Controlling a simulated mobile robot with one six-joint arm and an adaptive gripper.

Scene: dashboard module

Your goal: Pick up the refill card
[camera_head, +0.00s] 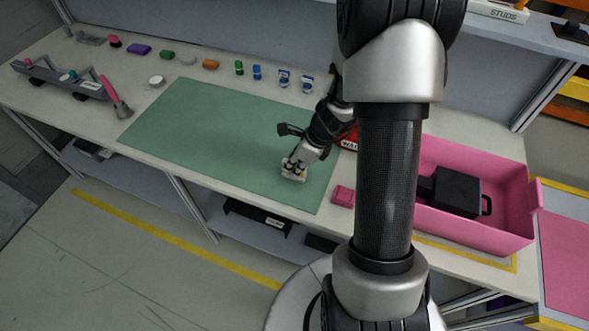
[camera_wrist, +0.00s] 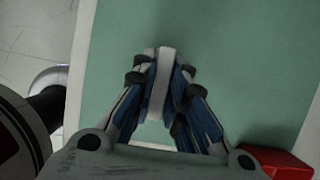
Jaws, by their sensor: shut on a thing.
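My gripper (camera_head: 296,166) is low over the front right part of the green mat (camera_head: 210,130). It is shut on a small white piece with some yellow (camera_head: 291,175), which I take to be the refill card. In the wrist view, my gripper's fingertips (camera_wrist: 162,70) close on both sides of the narrow white card (camera_wrist: 158,88), seen nearly edge-on. The fingers hide most of its faces. I cannot tell whether it touches the mat.
A red box (camera_head: 349,139) stands right of my gripper, partly hidden by my arm. A pink block (camera_head: 342,196) lies near the front edge. A pink bin (camera_head: 505,208) holds a black case (camera_head: 457,192). Several small items line the back. The mat's left side is clear.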

